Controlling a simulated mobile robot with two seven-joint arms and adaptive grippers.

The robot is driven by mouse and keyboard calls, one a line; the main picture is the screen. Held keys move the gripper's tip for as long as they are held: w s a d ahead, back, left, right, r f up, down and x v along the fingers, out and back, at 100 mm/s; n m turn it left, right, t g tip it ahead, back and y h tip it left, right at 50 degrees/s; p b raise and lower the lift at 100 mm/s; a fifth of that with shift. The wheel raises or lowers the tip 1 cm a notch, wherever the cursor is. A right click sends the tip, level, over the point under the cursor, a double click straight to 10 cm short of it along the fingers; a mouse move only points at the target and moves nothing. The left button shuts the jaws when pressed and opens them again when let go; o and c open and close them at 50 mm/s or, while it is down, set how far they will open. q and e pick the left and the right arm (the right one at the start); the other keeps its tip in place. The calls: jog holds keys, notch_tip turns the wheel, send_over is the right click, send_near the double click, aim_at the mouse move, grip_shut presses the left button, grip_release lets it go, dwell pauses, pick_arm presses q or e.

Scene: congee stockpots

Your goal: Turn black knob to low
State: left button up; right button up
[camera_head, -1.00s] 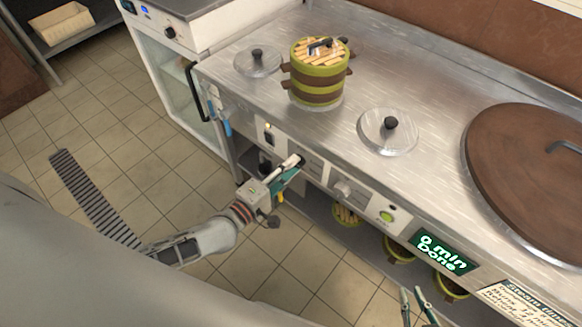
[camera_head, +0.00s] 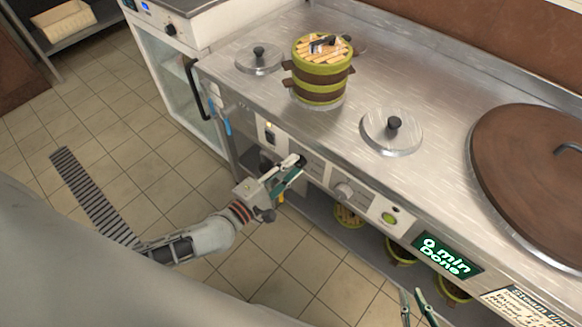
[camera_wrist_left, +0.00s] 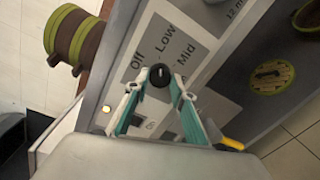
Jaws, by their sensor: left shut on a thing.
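The black knob (camera_wrist_left: 159,75) sits on the front panel of the steel counter, with the labels Off, Low and Mid (camera_wrist_left: 165,45) printed around it. Its pointer direction is too small to read surely. My left gripper (camera_wrist_left: 160,80) is shut on the knob, with one fingertip at each side. In the head view my left gripper (camera_head: 296,165) reaches the panel from the left and mostly hides the knob. My right gripper (camera_head: 413,293) shows only its fingertips at the bottom edge, apart and empty.
A grey knob (camera_head: 343,191), a green button (camera_head: 389,219) and a "0 min Done" display (camera_head: 447,255) lie right along the panel. Steamer baskets (camera_head: 400,250) sit below. The floor is clear.

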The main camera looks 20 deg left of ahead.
pick_arm(q)
jog(key=o, duration=1.1)
jog(key=v, duration=1.2)
jog(key=shift+r, duration=0.1)
